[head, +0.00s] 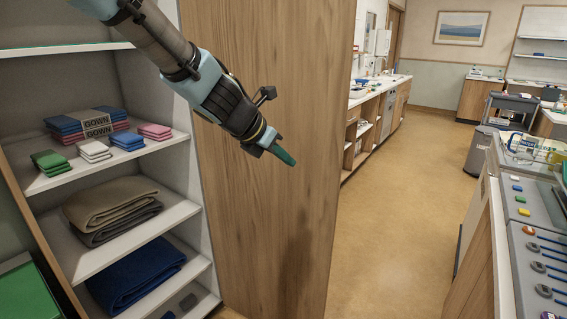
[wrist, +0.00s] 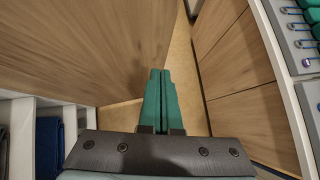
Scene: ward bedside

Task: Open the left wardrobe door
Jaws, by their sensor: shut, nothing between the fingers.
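The wardrobe's shelved interior (head: 190,217) stands open at the left of the head view. A tall wooden panel (head: 300,60) stands just right of the shelves; it also fills the upper left of the wrist view (wrist: 70,45). I cannot tell for sure whether it is the swung-out left door or the wardrobe's side. No handle shows on it. My gripper (head: 285,157) has green fingers, closed together and empty, in front of the panel's face in the head view. In the wrist view the fingertips (wrist: 160,73) point along the panel, over a strip of floor. Contact with the panel is unclear.
Folded blankets (head: 112,207), a navy cloth (head: 135,272) and gown packs lie on the shelves. A counter with a tool tray (head: 535,250) stands close on the right. Open floor (head: 395,210) lies between panel and counter. A grey bin (head: 480,150) stands farther back.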

